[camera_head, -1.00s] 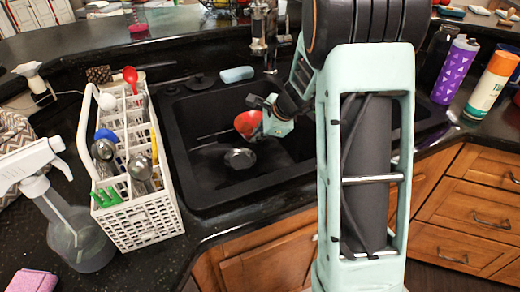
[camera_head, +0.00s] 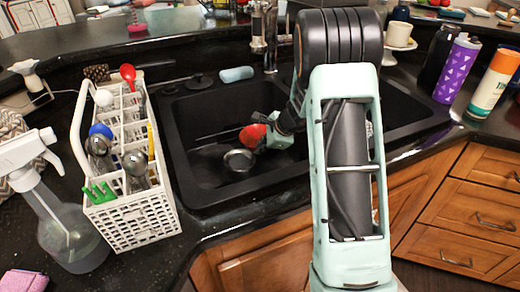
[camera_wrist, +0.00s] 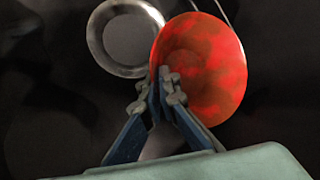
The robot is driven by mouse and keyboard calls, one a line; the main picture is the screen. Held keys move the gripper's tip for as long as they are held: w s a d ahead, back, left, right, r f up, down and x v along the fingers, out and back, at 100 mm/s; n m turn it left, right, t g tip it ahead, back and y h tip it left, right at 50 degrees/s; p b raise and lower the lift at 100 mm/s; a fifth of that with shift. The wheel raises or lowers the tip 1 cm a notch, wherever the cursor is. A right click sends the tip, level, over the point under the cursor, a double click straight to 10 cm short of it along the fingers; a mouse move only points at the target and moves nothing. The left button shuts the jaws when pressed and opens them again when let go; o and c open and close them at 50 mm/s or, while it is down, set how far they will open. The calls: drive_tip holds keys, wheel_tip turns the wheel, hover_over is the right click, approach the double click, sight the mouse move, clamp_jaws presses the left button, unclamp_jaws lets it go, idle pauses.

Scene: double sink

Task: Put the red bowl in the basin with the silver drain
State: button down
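The red bowl (camera_head: 252,135) is tilted, nearly on edge, inside the left basin (camera_head: 195,180) of the black double sink. The silver drain (camera_head: 239,160) lies on that basin's floor, just left of and below the bowl in the head view. My gripper (camera_head: 268,123) is shut on the bowl's rim. In the wrist view, my gripper's fingertips (camera_wrist: 162,88) pinch the near left edge of the red bowl (camera_wrist: 203,65), and the drain (camera_wrist: 125,38) shows beside it. Whether the bowl touches the basin floor cannot be told.
A white utensil rack (camera_head: 135,220) and a spray bottle (camera_head: 65,225) stand on the left counter. The faucet (camera_head: 264,30) and a blue sponge (camera_head: 236,74) are behind the sink. Purple (camera_head: 457,70) and orange (camera_head: 495,82) bottles stand at right. My arm partly hides the right basin (camera_head: 405,105).

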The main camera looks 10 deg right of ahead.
drive_tip(key=shift+f, duration=0.15)
drive_tip(key=c, duration=2.2)
unclamp_jaws()
drive_tip(key=shift+o, duration=0.2)
drive_tip(key=shift+r, duration=0.2)
drive_tip(key=p+v, duration=0.2)
drive_tip(key=v, duration=1)
drive_tip(key=shift+a, duration=0.1)
